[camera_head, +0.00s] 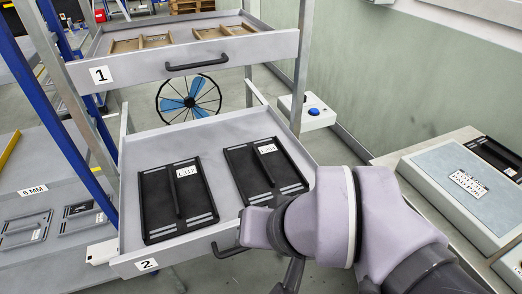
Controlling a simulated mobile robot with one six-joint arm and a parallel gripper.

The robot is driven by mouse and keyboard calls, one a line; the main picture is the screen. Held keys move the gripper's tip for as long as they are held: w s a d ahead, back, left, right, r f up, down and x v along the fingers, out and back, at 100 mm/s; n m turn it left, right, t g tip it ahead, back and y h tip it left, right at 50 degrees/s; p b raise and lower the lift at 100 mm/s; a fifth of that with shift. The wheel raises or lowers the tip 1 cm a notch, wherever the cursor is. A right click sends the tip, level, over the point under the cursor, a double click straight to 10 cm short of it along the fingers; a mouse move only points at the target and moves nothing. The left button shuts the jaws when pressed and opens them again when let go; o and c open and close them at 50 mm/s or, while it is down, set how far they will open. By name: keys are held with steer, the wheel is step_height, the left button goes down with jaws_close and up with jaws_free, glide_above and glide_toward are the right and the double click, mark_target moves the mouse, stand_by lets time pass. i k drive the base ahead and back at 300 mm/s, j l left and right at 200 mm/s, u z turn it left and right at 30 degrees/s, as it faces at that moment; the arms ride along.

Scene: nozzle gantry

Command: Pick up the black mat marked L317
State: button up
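The black mat marked L317 (160,205) lies flat in the left part of the pulled-out lower drawer (135,152), marked 2. It has a raised black bar along its middle and a white label at its far end. A second, similar black mat (250,170) lies to its right, its label too small to read surely. The end of my arm, with my gripper (256,229), is over the drawer's front edge, right of the L317 mat and apart from it. The fingers cannot be made out.
The upper drawer (120,73), marked 1, is also pulled out and overhangs the back of the lower one. The lower drawer's black handle (226,251) is close beside my arm's end. A bench with a grey panel (445,180) stands right; blue posts stand left.

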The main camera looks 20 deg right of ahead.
mark_target(176, 199)
steer(key=i+u, duration=0.1)
steer(key=u, duration=0.3)
steer(key=i+u, duration=0.1)
steer(key=u, duration=0.35)
steer(key=i+u, duration=0.1)
steer(key=u, duration=0.3)
steer(key=i+u, duration=0.1)
steer(key=u, duration=0.3)
